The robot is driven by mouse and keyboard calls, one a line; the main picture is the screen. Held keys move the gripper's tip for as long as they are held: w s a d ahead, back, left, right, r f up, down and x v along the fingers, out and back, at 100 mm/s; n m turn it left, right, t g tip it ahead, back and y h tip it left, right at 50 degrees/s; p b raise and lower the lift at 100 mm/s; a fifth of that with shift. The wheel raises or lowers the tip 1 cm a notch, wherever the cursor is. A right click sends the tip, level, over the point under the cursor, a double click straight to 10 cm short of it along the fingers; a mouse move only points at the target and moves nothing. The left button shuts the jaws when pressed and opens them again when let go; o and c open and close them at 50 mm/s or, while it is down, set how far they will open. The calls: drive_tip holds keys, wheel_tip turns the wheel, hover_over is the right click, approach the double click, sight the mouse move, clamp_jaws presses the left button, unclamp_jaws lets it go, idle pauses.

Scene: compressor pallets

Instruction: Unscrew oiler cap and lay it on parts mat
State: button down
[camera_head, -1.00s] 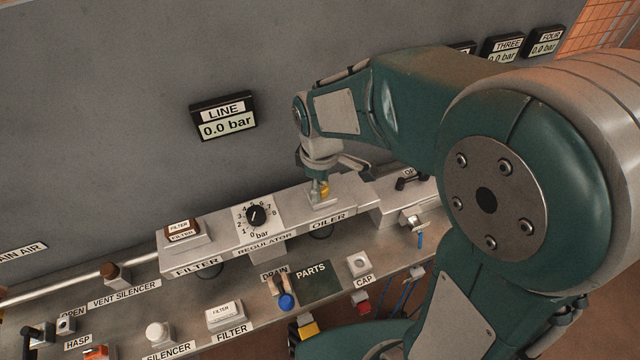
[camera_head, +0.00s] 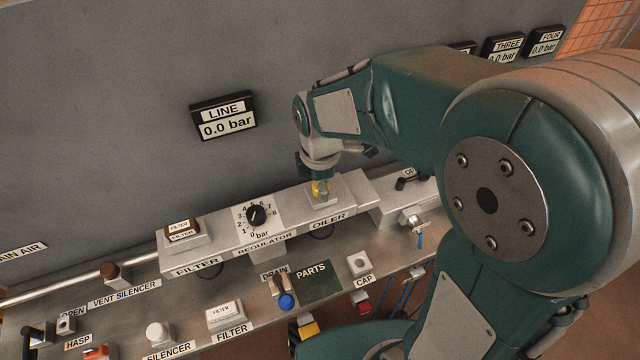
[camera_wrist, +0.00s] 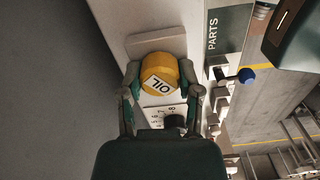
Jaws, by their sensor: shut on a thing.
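The oiler cap (camera_wrist: 160,76) is yellow with a white OIL label, and the wrist view shows it between the two fingers of my gripper (camera_wrist: 162,82). The fingers are shut on its sides. In the head view, the cap (camera_head: 317,189) is a small yellow patch under my gripper (camera_head: 319,186), at the block above the OILER label. It appears at the block's top; whether it is still threaded I cannot tell. The dark green parts mat (camera_head: 318,288), marked PARTS, lies bare on the lower bench, in front of the oiler; its edge also shows in the wrist view (camera_wrist: 226,50).
The regulator knob (camera_head: 256,215) and the filter block (camera_head: 184,231) stand left of the oiler on the same raised ledge. A blue-topped drain part (camera_head: 286,301) is beside the mat's left edge. A square CAP holder (camera_head: 359,264) is at its right. The LINE display (camera_head: 224,117) reads 0.0 bar.

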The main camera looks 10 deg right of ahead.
drive_tip(key=shift+c, duration=1)
unclamp_jaws()
drive_tip(key=shift+s+f, duration=0.1)
drive_tip(key=shift+a, duration=0.1)
drive_tip(key=shift+m, duration=1.7)
drive_tip(key=m, duration=0.2)
drive_tip(key=shift+m, duration=0.8)
